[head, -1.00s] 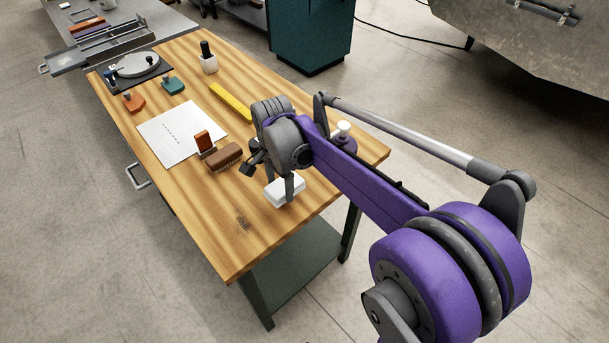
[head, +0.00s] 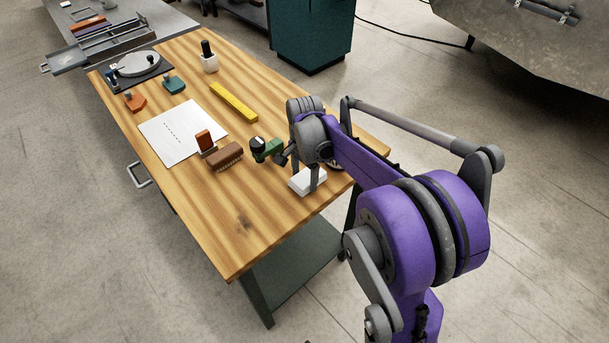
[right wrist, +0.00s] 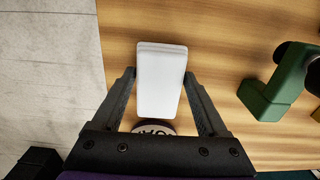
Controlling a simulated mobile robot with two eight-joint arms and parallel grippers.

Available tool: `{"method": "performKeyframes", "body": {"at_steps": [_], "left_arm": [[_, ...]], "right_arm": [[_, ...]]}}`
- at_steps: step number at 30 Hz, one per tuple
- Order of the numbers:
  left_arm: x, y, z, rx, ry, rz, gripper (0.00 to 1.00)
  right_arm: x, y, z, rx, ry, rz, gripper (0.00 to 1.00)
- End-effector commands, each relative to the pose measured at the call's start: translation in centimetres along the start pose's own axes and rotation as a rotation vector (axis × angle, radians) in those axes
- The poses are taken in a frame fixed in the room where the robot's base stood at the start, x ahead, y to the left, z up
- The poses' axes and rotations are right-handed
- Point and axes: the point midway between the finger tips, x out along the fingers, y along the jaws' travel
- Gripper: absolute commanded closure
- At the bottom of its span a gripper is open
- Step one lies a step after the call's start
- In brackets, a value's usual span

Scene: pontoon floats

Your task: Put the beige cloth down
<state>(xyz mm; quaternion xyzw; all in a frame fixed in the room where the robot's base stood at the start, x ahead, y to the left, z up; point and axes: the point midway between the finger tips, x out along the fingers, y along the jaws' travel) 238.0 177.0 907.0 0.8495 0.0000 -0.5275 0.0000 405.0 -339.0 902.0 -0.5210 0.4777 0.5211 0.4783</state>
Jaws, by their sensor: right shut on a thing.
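A pale, nearly white folded cloth (head: 305,181), the only cloth-like thing in view, is between the fingers of my right gripper (head: 303,176) near the table's front right edge. In the right wrist view the cloth (right wrist: 161,80) looks like a neat stacked block, with a finger of my right gripper (right wrist: 160,78) against each long side. The gripper is shut on it. I cannot tell whether its underside touches the wooden table (head: 240,235). My left gripper is not in view.
A green tool (head: 266,150) stands just left of my right gripper. A brown brush (head: 226,156), a white sheet (head: 175,130) and a yellow bar (head: 233,102) lie farther left and back. A round labelled thing (right wrist: 154,128) shows partly beneath the gripper. The table's front is bare.

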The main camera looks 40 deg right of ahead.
Motion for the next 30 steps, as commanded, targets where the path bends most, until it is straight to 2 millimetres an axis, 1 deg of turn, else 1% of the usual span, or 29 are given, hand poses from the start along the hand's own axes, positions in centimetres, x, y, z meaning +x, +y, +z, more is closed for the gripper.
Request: {"method": "performKeyframes", "body": {"at_steps": [5, 6, 9, 16, 20, 23, 30], "left_arm": [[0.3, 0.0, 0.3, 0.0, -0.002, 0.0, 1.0], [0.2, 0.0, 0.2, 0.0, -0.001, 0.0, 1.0], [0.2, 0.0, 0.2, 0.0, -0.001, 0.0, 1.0], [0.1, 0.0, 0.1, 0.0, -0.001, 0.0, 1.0], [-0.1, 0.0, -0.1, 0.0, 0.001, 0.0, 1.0], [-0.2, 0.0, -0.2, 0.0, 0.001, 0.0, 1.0], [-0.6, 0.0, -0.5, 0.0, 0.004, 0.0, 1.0]], "right_arm": [[0.5, 0.0, 0.0, 0.0, 0.0, 0.0, 0.84], [0.3, 0.0, 0.0, 0.0, 0.0, 0.0, 0.17], [0.3, 0.0, 0.0, 0.0, 0.0, 0.0, 0.0], [0.2, 0.0, 0.0, 0.0, 0.0, 0.0, 0.0], [-0.7, 0.0, 0.0, 0.0, 0.0, 0.0, 0.0], [-2.3, 0.0, 0.0, 0.0, 0.0, 0.0, 0.0], [-7.6, 0.0, 0.0, 0.0, 0.0, 0.0, 0.0]]}}
